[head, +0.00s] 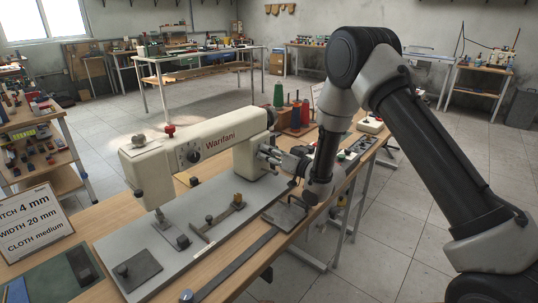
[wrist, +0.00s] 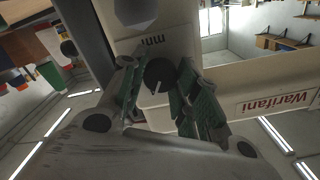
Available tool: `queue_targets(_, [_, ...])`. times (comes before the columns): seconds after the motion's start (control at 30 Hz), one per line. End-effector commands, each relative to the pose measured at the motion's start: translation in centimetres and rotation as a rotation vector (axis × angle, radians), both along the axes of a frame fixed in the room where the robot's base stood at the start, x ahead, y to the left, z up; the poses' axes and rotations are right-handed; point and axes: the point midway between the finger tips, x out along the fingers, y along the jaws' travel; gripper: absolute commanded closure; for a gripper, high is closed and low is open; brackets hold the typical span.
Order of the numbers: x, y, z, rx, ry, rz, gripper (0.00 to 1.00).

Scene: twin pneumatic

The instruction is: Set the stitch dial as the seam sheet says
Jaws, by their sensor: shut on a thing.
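The cream sewing machine (head: 205,148), marked Warifani, stands on a grey plate on the bench. My gripper (head: 266,153) reaches its right-hand pillar from the right. In the wrist view my gripper's green-padded fingers (wrist: 158,72) are on both sides of a black round dial (wrist: 160,76) with a white pointer line, shut on it. The letters "mm" show upside down beside this dial; its scale numbers are not readable. In the head view the gripper hides the dial. The seam sheet (head: 38,220) at the left reads "4 mm", "WIDTH 20 mm", "CLOTH medium"; its left edge is cut off.
Another black dial (head: 192,155) sits on the machine's arm, below a red-topped knob (head: 169,131). Thread cones (head: 278,95) stand behind the pillar. A dark metal strip (head: 236,264) runs along the bench front. A dark green mat (head: 60,278) lies at the lower left.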

Motion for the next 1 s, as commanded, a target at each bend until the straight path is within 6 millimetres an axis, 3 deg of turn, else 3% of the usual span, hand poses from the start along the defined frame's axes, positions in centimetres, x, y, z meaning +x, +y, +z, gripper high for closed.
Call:
queue_targets(0.1, [0.0,-0.1,0.0,0.000,0.000,-0.001,0.93])
queue_targets(0.13, [0.0,-0.1,0.0,0.000,0.000,-0.001,0.66])
queue_targets(0.23, [0.0,0.0,0.0,0.000,-0.001,-0.001,0.47])
queue_targets(0.63, [0.0,0.0,0.7,0.001,-0.003,0.000,0.47])
queue_targets(1.0, [0.0,0.0,7.7,0.001,-0.005,0.000,0.47])
